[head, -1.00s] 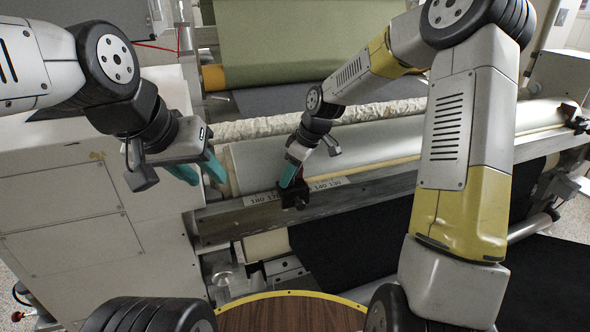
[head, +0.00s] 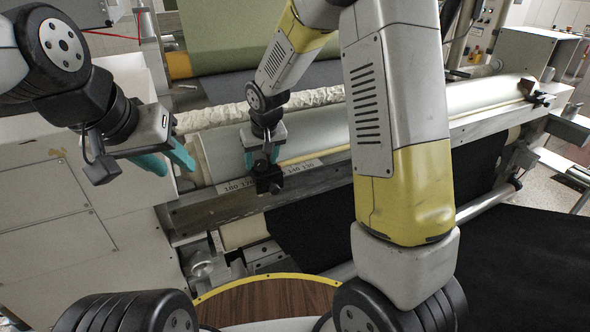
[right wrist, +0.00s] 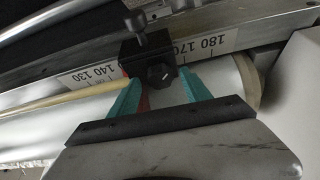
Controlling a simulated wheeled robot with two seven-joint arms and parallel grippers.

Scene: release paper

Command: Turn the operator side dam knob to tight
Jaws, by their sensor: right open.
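The near side dam, a black block (head: 269,185), sits on the metal rail beside the number scale. Its dark knob (right wrist: 158,73) faces my right gripper in the right wrist view. My right gripper (head: 262,158) is open just above the block, with its teal fingers apart. In the right wrist view the fingertips (right wrist: 160,84) lie on either side of the knob's near end; whether they touch it I cannot tell. A reddish part shows beside the left finger. My left gripper (head: 168,161) is open and empty, left of the roller end.
A similar black block (head: 538,92) sits at the rail's far end. The pale roller (head: 400,122) runs behind the rail, and the number scale (right wrist: 212,42) lies along it. A white machine cabinet (head: 60,215) stands on the left. Black sheet hangs below the rail.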

